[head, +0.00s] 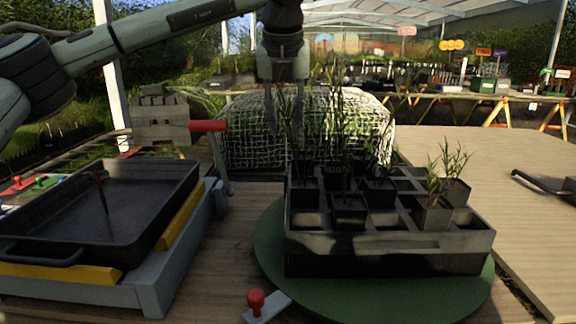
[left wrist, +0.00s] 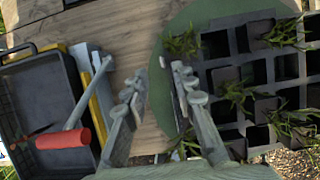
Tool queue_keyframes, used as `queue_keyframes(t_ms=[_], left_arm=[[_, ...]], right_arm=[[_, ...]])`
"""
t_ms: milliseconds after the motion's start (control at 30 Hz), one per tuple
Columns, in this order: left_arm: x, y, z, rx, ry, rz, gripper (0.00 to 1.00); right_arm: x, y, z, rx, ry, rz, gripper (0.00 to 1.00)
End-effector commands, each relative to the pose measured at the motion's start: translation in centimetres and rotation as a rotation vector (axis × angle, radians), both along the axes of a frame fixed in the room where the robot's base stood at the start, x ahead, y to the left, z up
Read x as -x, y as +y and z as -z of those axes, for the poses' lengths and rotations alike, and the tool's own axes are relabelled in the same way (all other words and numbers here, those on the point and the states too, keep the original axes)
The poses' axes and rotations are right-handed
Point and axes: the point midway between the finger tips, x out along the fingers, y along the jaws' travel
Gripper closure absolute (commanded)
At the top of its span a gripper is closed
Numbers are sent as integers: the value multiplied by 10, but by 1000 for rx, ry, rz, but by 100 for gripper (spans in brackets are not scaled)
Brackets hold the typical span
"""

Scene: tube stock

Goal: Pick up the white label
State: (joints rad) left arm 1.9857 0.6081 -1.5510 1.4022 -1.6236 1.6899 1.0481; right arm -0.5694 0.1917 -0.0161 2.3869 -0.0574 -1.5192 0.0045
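My left gripper (head: 285,125) hangs pointing down above the back left of the black pot tray (head: 390,264). Its two fingers are apart, and no object shows between them. In the left wrist view the open fingertips (left wrist: 158,76) are over the wooden table and the edge of the green round mat (left wrist: 160,110), left of the pot tray. I cannot clearly make out a white label in either view. The tray's plants and the gripper may hide it. My right gripper is not in view.
The pot tray holds several dark pots with tall plants on a green turntable (head: 405,305). A dark basin (head: 150,215) stands at left, with a red-handled bar (head: 208,126) beside it. A red knob (head: 256,300) is at the front. A mesh-covered bale (head: 245,150) stands behind.

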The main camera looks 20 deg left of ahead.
Motion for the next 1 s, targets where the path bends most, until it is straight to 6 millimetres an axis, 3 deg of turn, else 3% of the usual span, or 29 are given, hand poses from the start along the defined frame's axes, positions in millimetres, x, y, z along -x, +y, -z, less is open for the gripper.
queue_keyframes(t_ms=[300,600,833,1000], left_arm=[[-15,2,42,-1,3,-1,74],[-17,3,47,0,2,-1,74],[-17,3,46,0,1,-1,100],[-17,3,46,0,1,-1,100]], right_arm=[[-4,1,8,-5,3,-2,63],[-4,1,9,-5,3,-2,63],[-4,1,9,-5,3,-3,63],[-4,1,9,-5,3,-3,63]])
